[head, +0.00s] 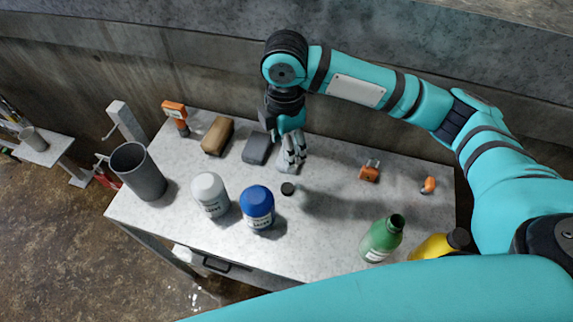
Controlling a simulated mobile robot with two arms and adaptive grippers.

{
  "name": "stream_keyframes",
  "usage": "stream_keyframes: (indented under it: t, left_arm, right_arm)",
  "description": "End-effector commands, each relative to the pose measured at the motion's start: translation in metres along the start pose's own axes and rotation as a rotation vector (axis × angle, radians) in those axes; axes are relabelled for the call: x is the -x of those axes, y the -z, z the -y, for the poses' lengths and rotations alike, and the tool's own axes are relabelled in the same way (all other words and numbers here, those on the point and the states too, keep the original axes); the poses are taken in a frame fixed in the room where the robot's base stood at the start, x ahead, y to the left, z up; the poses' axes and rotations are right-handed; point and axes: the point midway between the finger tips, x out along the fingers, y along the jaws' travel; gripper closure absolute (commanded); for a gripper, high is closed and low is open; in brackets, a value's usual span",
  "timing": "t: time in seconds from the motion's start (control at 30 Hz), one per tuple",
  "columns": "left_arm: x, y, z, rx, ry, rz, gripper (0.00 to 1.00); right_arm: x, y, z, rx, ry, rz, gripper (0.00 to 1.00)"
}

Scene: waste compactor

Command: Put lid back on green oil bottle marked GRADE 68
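The green bottle (378,242) stands upright near the front right of the table, with a dark round mouth and a pale label too small to read. A small black lid (288,188) lies on the table in the middle, behind and right of the blue-topped jar. My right gripper (291,165) points down just behind the lid, apart from it in the picture. Its fingers look close together, but their gap is unclear. My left gripper is out of view.
A yellow bottle with a black cap (434,245) stands right of the green one, partly hidden by my arm. A blue-topped jar (257,207), a white jar (209,194) and a grey cylinder (138,172) line the front left. An orange padlock (369,171) lies behind.

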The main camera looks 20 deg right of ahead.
Motion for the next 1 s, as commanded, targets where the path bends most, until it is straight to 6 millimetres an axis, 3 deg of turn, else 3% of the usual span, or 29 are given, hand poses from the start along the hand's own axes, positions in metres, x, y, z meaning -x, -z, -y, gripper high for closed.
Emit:
stream_keyframes:
  t: [0.03, 0.2, 0.43, 0.73, 1.0]
  left_arm:
    - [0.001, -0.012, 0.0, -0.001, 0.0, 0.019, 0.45]
    - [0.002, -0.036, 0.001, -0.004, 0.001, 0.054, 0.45]
    - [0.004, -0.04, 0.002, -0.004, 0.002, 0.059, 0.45]
    - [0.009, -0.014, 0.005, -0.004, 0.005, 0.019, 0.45]
    - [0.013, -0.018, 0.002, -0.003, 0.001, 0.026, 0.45]
  right_arm:
    - [0.0, 0.0, 0.0, 0.001, 0.001, 0.0, 0.39]
    - [0.0, 0.0, 0.0, 0.0, 0.0, 0.0, 0.39]
    - [-0.007, 0.0, 0.0, -0.001, 0.002, 0.002, 0.39]
    - [-0.068, -0.001, 0.001, -0.002, 0.006, 0.001, 0.39]
    - [-0.114, 0.0, 0.0, 0.0, 0.002, 0.0, 0.39]
